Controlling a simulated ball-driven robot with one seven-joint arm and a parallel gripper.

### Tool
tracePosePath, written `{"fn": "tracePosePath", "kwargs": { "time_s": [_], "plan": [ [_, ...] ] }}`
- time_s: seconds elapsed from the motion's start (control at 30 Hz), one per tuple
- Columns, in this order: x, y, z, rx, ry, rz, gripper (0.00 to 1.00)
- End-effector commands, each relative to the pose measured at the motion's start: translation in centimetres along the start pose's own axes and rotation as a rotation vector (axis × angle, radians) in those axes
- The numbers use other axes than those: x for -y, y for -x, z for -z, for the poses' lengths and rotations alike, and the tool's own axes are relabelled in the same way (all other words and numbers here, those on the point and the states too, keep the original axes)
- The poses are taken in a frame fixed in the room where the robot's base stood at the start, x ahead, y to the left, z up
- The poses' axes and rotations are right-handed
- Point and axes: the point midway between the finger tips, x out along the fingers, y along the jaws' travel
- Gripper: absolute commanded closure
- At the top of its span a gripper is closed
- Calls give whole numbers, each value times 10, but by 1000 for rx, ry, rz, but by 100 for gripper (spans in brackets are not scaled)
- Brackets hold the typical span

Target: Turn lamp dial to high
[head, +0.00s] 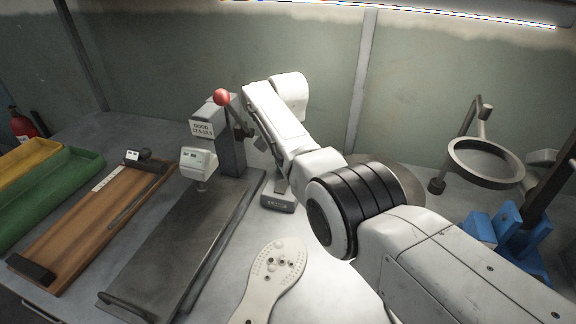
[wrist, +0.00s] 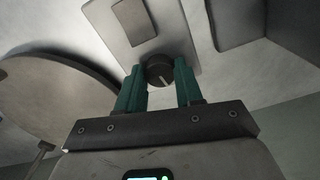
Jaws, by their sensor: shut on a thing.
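In the wrist view the dial (wrist: 159,72) is a dark round knob with a pale pointer line, which points toward the bottom of the picture and slightly right. It sits on a pale plate (wrist: 178,32) that also carries a grey rectangle. My gripper (wrist: 160,80) has its two green fingers on either side of the dial and is shut on it. No markings for high or low can be read beside the dial. In the head view my arm is in the way, and neither the dial nor the fingertips can be made out.
A red-ball lever (head: 221,97) stands close left of my arm in the head view. A pale sole (head: 272,276) lies in front. A ring on a stand (head: 487,162) and blue blocks (head: 508,230) are at right. A large round disc (wrist: 58,98) is left in the wrist view.

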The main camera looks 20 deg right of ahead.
Motion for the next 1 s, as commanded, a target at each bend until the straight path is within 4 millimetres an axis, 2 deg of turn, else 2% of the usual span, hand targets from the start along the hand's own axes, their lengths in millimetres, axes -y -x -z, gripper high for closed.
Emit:
{"fn": "tracePosePath", "kwargs": {
  "time_s": [0.33, 0.9, 0.93, 1.0],
  "plan": [
    [1, 2, 1, -4, -146, 5, 95],
    [1, 2, 1, -4, -174, 5, 95],
    [1, 2, 1, -4, -173, 5, 62],
    [1, 2, 1, -4, -173, 4, 55]
  ]
}}
